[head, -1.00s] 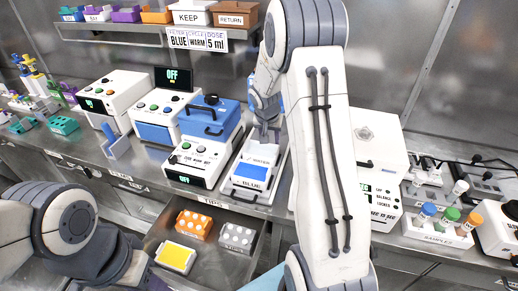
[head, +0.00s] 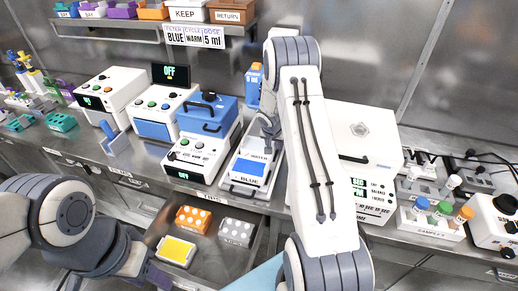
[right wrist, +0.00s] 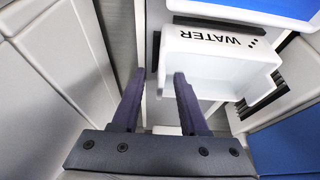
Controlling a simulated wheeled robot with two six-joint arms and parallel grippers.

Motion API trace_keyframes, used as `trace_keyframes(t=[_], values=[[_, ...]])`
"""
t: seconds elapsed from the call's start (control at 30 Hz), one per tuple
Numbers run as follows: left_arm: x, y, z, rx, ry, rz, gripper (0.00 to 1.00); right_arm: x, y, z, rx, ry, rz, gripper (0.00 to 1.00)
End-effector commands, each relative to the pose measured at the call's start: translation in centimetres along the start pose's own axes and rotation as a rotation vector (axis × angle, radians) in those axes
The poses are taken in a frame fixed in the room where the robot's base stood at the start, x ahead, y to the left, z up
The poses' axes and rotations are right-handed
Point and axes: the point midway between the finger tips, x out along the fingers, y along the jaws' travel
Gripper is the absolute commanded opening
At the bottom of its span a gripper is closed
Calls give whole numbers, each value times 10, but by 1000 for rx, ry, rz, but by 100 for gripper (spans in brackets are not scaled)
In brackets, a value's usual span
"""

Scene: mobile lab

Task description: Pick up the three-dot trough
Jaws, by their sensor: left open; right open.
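The white trough marked WATER with three dots (right wrist: 215,62) shows in the right wrist view, its lettering upside down. In the head view the WATER trough (head: 259,156) sits behind the blue-filled trough labelled BLUE (head: 249,170). My right gripper (right wrist: 160,75) is open and empty, its two dark fingers apart. The trough lies ahead and to the right of the fingers in the wrist view, and the right finger overlaps its edge; contact cannot be told. In the head view my right arm partly hides the gripper (head: 269,128). My left gripper (head: 150,277) is at the lower left, away from the troughs.
A blue bottle (head: 254,86) stands behind. An open drawer below holds an orange rack (head: 193,219), a grey rack (head: 236,232) and a yellow box (head: 175,251).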

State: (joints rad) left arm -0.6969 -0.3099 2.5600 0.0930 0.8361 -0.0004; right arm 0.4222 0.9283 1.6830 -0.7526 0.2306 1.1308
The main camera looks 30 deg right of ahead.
Motion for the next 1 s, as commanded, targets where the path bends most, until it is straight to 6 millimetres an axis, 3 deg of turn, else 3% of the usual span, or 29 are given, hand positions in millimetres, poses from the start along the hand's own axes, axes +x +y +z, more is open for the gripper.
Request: trace_keyframes(t=[0.2, 0.23, 0.33, 1.0], values=[[0, 0, 0, 0, 0, 0, 47, 1, 0, 0, 1, 1, -1, 44], [0, 0, 0, 0, 0, 0, 47, 1, 0, 0, 1, 1, -1, 36], [0, 0, 0, 0, 0, 0, 47, 1, 0, 0, 1, 1, -1, 0], [0, 0, 0, 0, 0, 0, 47, 1, 0, 0, 1, 1, -1, 0]])
